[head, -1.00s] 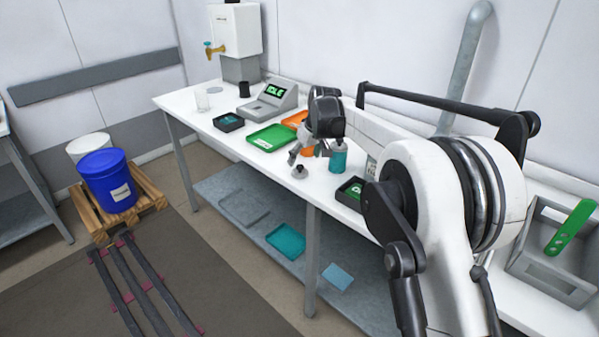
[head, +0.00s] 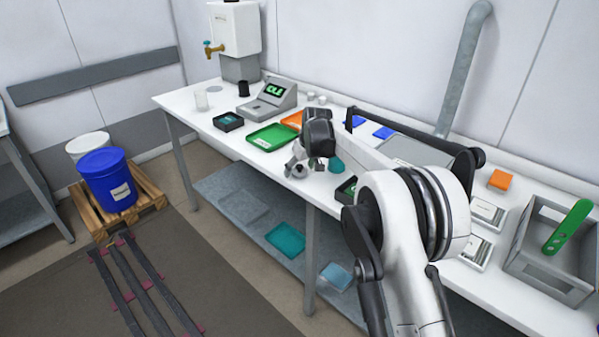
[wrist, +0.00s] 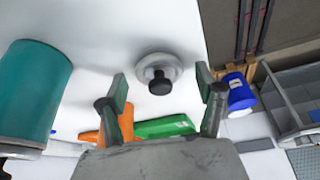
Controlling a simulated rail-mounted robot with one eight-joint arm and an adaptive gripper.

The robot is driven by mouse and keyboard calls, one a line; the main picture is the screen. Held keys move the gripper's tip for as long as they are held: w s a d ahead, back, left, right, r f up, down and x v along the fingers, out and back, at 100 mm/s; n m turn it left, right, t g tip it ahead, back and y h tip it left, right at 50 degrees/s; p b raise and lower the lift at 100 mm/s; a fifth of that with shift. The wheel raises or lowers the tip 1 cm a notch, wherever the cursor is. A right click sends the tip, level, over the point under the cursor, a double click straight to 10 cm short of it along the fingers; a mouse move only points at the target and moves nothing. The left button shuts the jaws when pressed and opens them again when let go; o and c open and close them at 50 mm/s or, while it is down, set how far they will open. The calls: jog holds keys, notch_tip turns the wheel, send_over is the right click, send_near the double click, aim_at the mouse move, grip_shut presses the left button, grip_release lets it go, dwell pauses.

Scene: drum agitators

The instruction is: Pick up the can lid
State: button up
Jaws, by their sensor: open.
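The can lid is a small round grey disc with a black knob. In the wrist view the lid (wrist: 172,65) lies on the white bench top, ahead of my fingers and roughly between them. In the head view the lid (head: 299,171) is near the bench's front edge, partly covered by my gripper (head: 298,167). In the wrist view my gripper (wrist: 161,82) is open, with a finger to either side of the knob and nothing held. I cannot tell whether a finger touches the lid. A teal can (wrist: 30,95) stands at the left of the wrist view.
On the white bench (head: 215,124), a green tray (head: 272,137) and an orange tray (head: 293,119) lie left of my gripper. A scale (head: 273,103) stands behind them. The teal can (head: 337,165) and a small black bin (head: 346,190) are close by on the right.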

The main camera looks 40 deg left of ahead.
jog(key=c, duration=0.9)
jog(key=shift+r, duration=0.1)
